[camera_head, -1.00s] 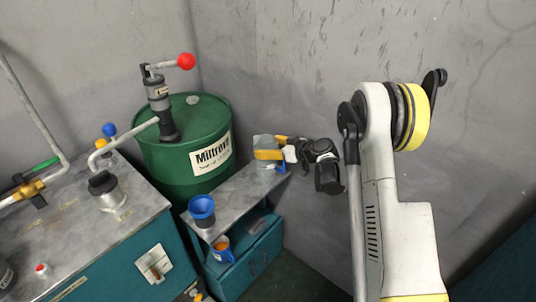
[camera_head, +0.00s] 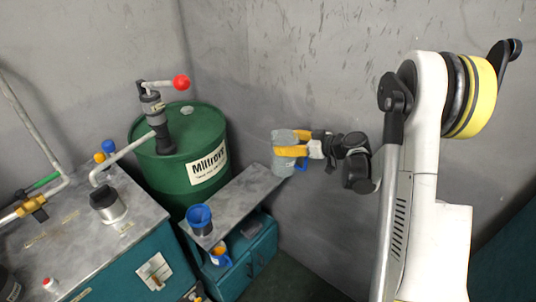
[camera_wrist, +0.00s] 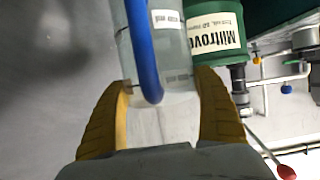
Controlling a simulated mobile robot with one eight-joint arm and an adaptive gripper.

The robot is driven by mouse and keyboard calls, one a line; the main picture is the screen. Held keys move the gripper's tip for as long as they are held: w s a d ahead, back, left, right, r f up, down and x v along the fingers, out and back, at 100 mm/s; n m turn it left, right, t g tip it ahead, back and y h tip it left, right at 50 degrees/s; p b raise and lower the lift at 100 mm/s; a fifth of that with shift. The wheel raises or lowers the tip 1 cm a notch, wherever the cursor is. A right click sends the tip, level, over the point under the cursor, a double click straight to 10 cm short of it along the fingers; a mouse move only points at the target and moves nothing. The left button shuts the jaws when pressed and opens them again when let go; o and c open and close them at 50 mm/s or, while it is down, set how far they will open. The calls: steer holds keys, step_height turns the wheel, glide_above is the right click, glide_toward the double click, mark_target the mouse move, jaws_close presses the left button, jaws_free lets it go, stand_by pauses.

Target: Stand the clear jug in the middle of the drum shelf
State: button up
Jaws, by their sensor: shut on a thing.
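The clear jug (camera_head: 283,158), with a blue handle (camera_head: 302,164), is at the far right end of the grey drum shelf (camera_head: 238,198). My gripper (camera_head: 293,143) comes from the right with yellow fingers shut on the jug. In the wrist view the clear jug (camera_wrist: 172,50) lies between the fingers of my gripper (camera_wrist: 162,84), with the blue handle (camera_wrist: 143,45) facing the camera and a white label on its wall. The jug looks about upright in the head view. I cannot tell whether its base touches the shelf.
A blue funnel (camera_head: 199,218) stands at the near end of the shelf. The shelf's middle is clear. The green drum (camera_head: 183,178) with a red-knobbed pump (camera_head: 155,112) is beside it. A wall is behind.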

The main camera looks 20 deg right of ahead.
steer(key=s+a+b, duration=0.2)
steer(key=s+a, duration=0.1)
steer(key=a, duration=0.3)
steer(key=w+a+f+b, duration=0.5)
steer(key=a+f+b, duration=0.1)
steer(key=a+f, duration=0.3)
steer(key=shift+a+f, duration=0.4)
steer(key=shift+f, duration=0.5)
steer(key=o, duration=1.4)
steer(key=shift+w+f, duration=0.1)
steer(key=shift+f, duration=0.05)
